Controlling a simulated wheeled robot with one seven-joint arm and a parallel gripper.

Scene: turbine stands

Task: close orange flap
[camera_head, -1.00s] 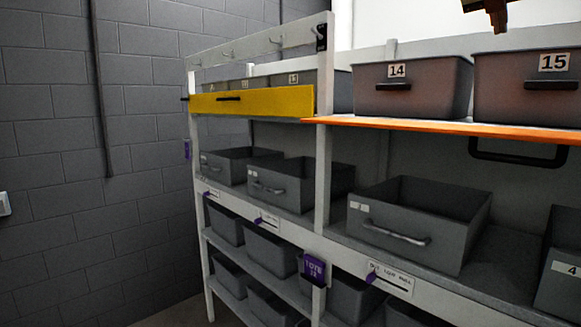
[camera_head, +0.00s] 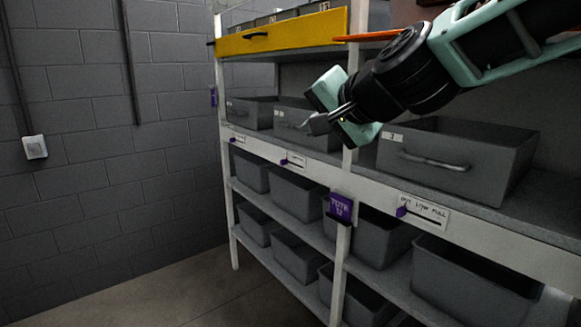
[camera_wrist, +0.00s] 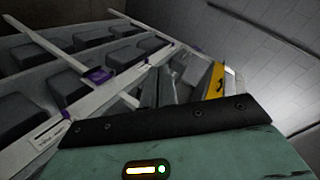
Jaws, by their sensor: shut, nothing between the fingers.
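The orange flap (camera_head: 368,37) shows only as a thin strip at the top of the right bay. It looks about level, as seen edge-on, and my arm hides much of it. My gripper (camera_head: 314,124) is shut and empty, pointing left in front of the shelf, below the flap and near the middle post. In the wrist view its fingers (camera_wrist: 162,88) are together, with no orange flap seen there. The yellow flap (camera_head: 285,33) stands upright across the left bay and also shows in the wrist view (camera_wrist: 215,82).
Grey bins fill the shelves, one large bin (camera_head: 455,160) standing just right of my gripper. A white middle post (camera_head: 347,180) with a purple tote sign (camera_head: 341,208) separates the bays. Floor (camera_head: 170,290) is free at the lower left.

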